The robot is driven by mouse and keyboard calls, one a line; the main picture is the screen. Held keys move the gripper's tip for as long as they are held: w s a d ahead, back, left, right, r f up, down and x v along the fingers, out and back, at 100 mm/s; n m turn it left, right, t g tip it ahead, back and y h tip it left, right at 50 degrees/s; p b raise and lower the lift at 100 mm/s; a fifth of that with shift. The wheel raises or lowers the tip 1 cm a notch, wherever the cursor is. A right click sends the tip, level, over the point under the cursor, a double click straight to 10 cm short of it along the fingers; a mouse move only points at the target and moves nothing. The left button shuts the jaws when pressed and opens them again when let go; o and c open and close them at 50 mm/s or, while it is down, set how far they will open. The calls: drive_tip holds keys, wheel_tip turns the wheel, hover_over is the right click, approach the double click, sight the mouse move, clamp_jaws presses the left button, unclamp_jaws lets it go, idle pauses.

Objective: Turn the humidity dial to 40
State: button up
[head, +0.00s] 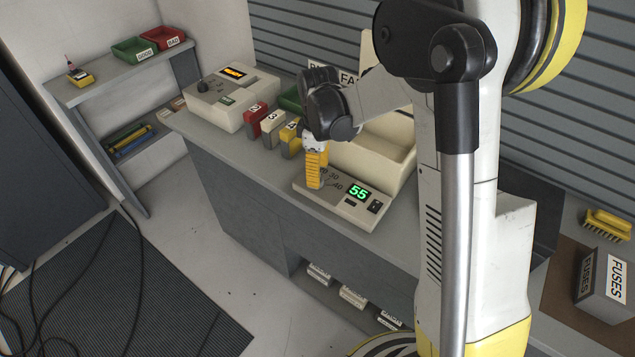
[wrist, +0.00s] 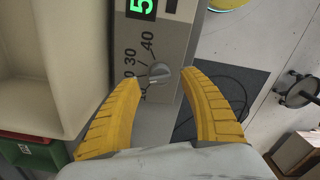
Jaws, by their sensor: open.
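The humidity control box (head: 349,208) is a pale box on the bench, with a green display (head: 358,191) reading 55 and a dark switch beside it. Its dial (wrist: 158,73) is a small grey knob among printed numbers, of which 30 and 40 are readable in the wrist view. I cannot tell exactly where its pointer stands. My gripper (head: 315,181) points down over the dial end of the box and hides the dial in the head view. In the wrist view its yellow fingers (wrist: 163,78) are open, one on each side of the knob, with gaps between.
A cream bin (head: 385,150) stands right behind the box. Numbered red, white and yellow blocks (head: 271,130) stand to the left, near a larger instrument (head: 231,95) with an orange display. A FUSES box (head: 607,285) is at far right. The floor in front is open, with a dark mat (head: 120,285).

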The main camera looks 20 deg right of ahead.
drive_tip(key=shift+f+b, duration=0.35)
drive_tip(key=shift+f, duration=1.25)
clamp_jaws()
